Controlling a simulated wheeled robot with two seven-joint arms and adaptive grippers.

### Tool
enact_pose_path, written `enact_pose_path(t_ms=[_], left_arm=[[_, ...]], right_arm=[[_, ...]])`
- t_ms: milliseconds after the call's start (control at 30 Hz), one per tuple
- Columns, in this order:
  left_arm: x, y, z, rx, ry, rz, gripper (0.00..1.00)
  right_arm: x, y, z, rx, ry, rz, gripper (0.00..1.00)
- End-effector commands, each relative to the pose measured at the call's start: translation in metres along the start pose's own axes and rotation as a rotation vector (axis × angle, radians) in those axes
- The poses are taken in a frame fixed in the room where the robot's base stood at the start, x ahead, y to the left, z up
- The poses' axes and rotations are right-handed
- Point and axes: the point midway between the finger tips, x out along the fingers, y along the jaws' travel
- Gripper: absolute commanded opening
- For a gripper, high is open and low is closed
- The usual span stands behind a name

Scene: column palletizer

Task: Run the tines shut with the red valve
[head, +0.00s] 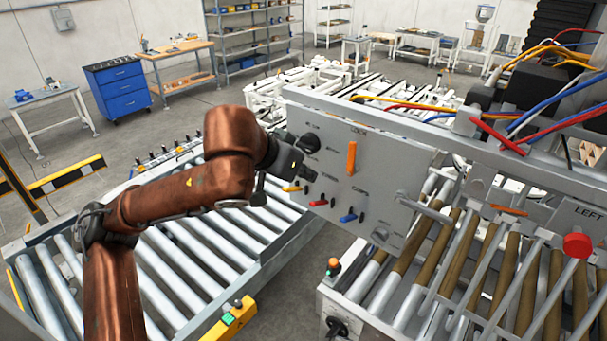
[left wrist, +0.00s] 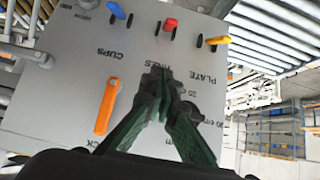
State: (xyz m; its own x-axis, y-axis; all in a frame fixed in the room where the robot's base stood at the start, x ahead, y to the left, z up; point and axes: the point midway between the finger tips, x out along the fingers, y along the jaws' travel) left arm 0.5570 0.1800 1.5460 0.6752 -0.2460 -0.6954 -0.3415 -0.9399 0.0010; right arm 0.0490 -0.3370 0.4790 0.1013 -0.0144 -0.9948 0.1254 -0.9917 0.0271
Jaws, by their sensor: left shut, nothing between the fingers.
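The red valve (head: 318,203) is a small lever on the grey control panel (head: 375,170), between a yellow lever (head: 291,189) and a blue lever (head: 348,218). In the head view its handle lies roughly sideways. In the left wrist view the red valve (left wrist: 170,24) is near the top, by the partly hidden TINES label. My left gripper (head: 305,174) is shut and empty in front of the panel, apart from the red valve. Its dark green fingers (left wrist: 160,78) cover part of the panel. I cannot tell which rods are the tines. My right gripper is out of view.
An orange handle (head: 351,158) and a black knob (head: 309,143) stick out of the panel close by. A roller conveyor (head: 240,290) runs below my left arm. Metal rods and brown rollers (head: 515,275) fill the right, with a red round button (head: 577,245) above.

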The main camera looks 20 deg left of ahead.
Motion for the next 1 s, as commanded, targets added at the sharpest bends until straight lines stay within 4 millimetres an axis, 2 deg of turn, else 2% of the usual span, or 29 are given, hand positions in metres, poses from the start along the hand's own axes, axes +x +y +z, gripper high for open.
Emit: enact_pose_path(t_ms=[300, 400, 600, 1000], left_arm=[[0.066, 0.000, 0.000, 0.000, -0.004, 0.001, 0.00], [0.069, -0.001, 0.017, 0.001, -0.003, -0.002, 0.00], [0.073, -0.001, 0.035, 0.000, -0.002, -0.001, 0.00], [0.074, 0.000, 0.039, 0.001, 0.000, 0.000, 0.00]], right_arm=[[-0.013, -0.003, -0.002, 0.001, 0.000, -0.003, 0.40], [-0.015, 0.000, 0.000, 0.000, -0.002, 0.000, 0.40], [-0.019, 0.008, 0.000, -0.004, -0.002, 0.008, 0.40], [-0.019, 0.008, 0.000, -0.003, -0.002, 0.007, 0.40]])
